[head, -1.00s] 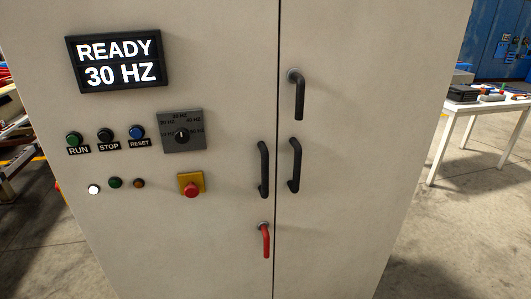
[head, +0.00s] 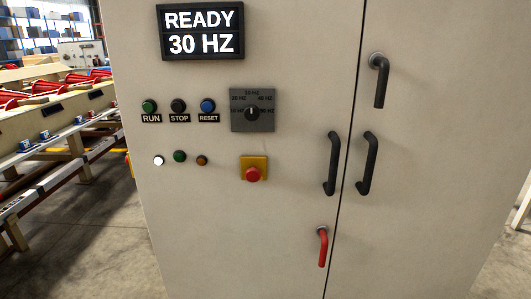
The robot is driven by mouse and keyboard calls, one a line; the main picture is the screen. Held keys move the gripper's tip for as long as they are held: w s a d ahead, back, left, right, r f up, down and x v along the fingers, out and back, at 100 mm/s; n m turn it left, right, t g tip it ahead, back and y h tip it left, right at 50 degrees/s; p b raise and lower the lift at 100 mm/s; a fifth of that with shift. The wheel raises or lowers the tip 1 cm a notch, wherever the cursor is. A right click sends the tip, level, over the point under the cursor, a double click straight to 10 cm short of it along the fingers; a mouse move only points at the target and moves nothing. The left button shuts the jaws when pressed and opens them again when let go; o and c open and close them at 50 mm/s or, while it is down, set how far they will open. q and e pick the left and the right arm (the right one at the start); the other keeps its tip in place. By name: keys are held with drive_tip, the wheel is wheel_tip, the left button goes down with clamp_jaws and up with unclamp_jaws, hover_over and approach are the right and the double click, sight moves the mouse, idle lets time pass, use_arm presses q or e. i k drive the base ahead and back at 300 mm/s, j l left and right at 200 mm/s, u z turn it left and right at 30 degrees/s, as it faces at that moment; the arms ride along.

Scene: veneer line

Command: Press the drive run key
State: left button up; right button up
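The green run key (head: 149,106) is a round button above a RUN label, at the left of a row on the pale cabinet (head: 290,210). The black stop button (head: 179,106) and the blue reset button (head: 208,105) sit to its right. The display (head: 202,31) above reads READY 30 HZ. Below the row are a lit white lamp (head: 159,160), a green lamp (head: 180,156) and an amber lamp (head: 202,160), both of which look dark. Neither of my grippers shows in the head view.
A grey rotary selector (head: 252,110) and a red emergency stop (head: 253,174) on a yellow plate sit right of the buttons. Black door handles (head: 367,163) and a red lever (head: 322,246) stick out. A conveyor line (head: 50,130) stands left; concrete floor lies between.

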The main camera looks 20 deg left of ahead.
sight(148, 107)
drive_tip(key=u, duration=1.25)
